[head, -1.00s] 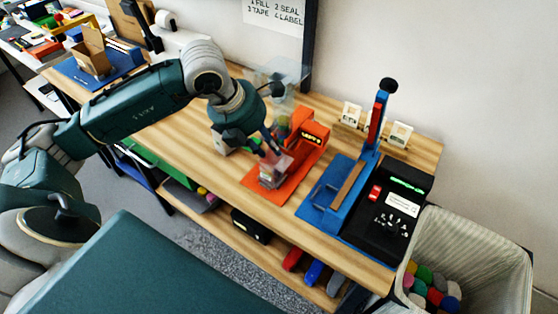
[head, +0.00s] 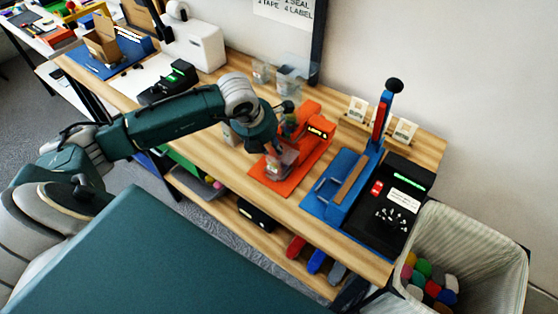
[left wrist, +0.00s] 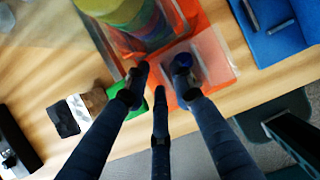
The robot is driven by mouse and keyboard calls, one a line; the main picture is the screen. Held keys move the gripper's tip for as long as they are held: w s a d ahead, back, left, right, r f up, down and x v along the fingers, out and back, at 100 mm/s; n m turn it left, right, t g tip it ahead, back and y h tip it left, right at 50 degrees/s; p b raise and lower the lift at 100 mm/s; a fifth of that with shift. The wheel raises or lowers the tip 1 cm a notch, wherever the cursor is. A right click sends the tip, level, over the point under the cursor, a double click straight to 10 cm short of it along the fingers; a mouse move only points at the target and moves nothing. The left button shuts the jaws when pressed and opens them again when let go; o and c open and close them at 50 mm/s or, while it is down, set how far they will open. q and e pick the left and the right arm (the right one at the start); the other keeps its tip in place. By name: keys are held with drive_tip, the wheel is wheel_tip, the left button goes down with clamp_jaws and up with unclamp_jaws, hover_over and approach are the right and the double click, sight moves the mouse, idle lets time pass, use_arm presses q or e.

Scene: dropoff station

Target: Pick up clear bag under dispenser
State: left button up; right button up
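The clear bag (head: 284,157) stands on the orange base of the dispenser (head: 314,122), below its spout side. It also shows as a greyish see-through shape in the left wrist view (left wrist: 208,58). My left gripper (head: 270,149) is low beside the bag, its fingers partly blending with it in the head view. In the left wrist view its three dark fingers (left wrist: 160,76) are spread apart, and the right fingertip overlaps the bag. Whether any finger touches the bag cannot be told. My right gripper is not in view.
A blue sealer (head: 340,185) and a black device (head: 390,200) stand right of the dispenser. A striped bin (head: 480,240) with coloured pieces is at far right. Clear containers (head: 290,80) stand behind. A black device with a green display (head: 170,84) is at left.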

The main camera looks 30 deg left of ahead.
use_arm(q)
clamp_jaws()
drive_tip(key=shift+r, duration=0.1)
idle(0.4)
